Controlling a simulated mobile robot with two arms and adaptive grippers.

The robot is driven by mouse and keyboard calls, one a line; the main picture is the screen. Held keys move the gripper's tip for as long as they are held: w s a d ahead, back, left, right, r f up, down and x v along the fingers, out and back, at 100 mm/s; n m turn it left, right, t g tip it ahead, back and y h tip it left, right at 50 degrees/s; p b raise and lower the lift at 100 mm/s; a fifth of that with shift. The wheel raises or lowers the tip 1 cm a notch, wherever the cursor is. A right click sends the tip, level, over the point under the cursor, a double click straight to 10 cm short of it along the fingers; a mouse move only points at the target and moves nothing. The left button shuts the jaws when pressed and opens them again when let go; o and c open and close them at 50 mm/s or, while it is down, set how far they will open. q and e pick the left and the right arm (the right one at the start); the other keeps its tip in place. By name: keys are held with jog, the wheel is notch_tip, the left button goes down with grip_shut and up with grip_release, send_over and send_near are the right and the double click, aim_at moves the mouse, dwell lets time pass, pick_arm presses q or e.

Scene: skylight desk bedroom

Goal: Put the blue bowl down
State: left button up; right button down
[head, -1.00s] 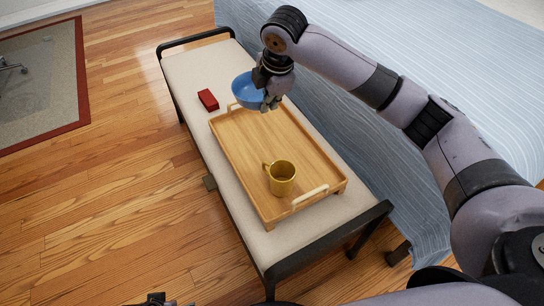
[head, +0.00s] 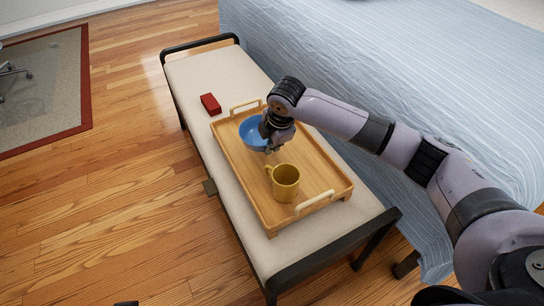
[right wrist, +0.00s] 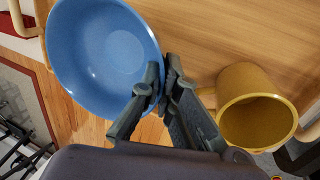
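The blue bowl (head: 254,133) is over the far part of the wooden tray (head: 312,172), upright or nearly so. I cannot tell whether its base touches the tray. My right gripper (head: 270,148) is shut on the bowl's near right rim. In the right wrist view, the fingers (right wrist: 160,92) pinch the rim of the bowl (right wrist: 95,60), one finger inside and one outside. My left gripper cannot be made out; only a dark sliver shows at the bottom edge of the head view.
A yellow mug (head: 285,183) stands on the tray, close to my right gripper; it also shows in the right wrist view (right wrist: 258,112). A red box (head: 210,104) lies on the bench (head: 200,72) left of the tray. The bed (head: 400,60) is at the right.

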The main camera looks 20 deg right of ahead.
notch_tip(320, 180, down, 4)
jog(key=shift+f+b, duration=0.25)
jog(key=shift+b, duration=0.3)
pick_arm(q)
jog(key=shift+w+f, duration=0.15)
jog(key=shift+f, duration=0.5)
jog(key=shift+r, duration=0.1)
pick_arm(e)
jog(key=c, duration=1.8)
grip_release()
jog(key=shift+f, duration=0.1)
pick_arm(q)
jog(key=p+x, duration=0.3)
jog(key=shift+w+d+p, duration=0.1)
jog(key=shift+p, duration=0.2)
pick_arm(e)
jog(key=v, duration=1.2)
